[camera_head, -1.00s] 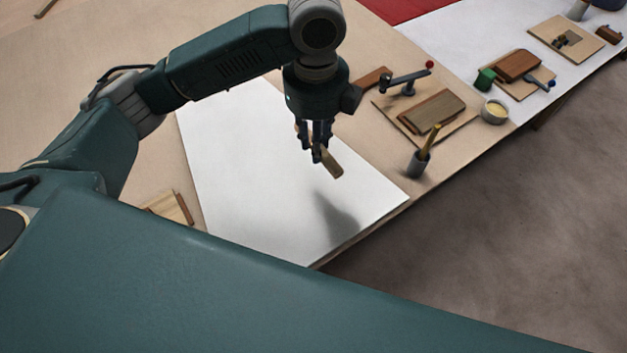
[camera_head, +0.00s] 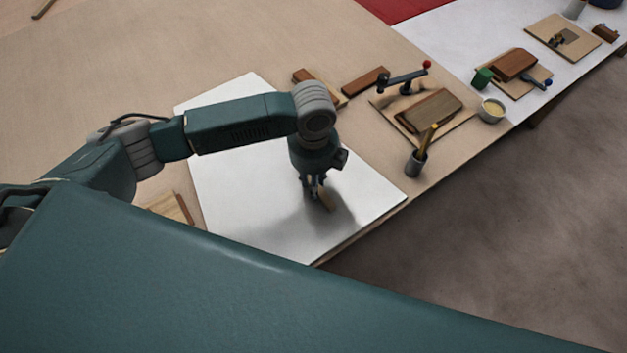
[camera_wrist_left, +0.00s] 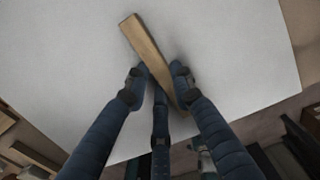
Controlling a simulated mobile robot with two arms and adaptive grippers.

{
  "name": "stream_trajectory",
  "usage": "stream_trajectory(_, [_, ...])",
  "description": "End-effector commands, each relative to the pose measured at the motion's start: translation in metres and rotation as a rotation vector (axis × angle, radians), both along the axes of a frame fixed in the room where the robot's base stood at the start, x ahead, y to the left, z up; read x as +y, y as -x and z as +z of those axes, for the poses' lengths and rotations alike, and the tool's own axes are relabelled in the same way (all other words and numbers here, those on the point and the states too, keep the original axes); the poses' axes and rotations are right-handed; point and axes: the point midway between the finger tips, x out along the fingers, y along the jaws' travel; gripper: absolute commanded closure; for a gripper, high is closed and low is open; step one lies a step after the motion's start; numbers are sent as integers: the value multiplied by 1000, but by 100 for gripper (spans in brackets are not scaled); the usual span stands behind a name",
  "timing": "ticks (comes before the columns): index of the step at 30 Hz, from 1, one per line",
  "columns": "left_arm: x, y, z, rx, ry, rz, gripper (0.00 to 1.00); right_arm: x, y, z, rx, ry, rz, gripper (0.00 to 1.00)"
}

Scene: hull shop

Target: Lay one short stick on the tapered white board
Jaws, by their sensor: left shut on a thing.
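The tapered white board (camera_head: 240,215) lies flat on the workbench, partly covered by my left arm. It fills much of the left wrist view (camera_wrist_left: 230,60). My left gripper (camera_head: 318,192) is over the board's right half, pointing down. It is shut on a short wooden stick (camera_head: 326,200). In the left wrist view the stick (camera_wrist_left: 146,45) sits between the fingers (camera_wrist_left: 160,85), and its far end sticks out past them. The stick is close above the board; I cannot tell whether it touches. My right gripper is not in view.
Brown wooden blocks (camera_head: 365,81) lie beyond the board. Wood pieces (camera_head: 172,208) lie left of the board.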

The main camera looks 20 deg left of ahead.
Motion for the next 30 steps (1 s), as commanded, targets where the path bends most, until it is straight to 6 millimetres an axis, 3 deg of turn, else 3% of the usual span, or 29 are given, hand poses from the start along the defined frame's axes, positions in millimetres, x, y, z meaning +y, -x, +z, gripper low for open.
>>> stream_trajectory(8, [-1,0,-1,0,1,-1,94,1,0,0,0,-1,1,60])
stream_trajectory(9, [-1,0,-2,0,1,-1,75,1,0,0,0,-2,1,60])
stream_trajectory(12, [-1,0,-2,-1,2,-1,58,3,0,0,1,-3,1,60])
stream_trajectory(23, [0,-1,3,-2,0,-1,58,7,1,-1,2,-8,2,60])
stream_trajectory(30, [-1,-2,45,-7,3,-2,58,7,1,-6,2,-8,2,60])
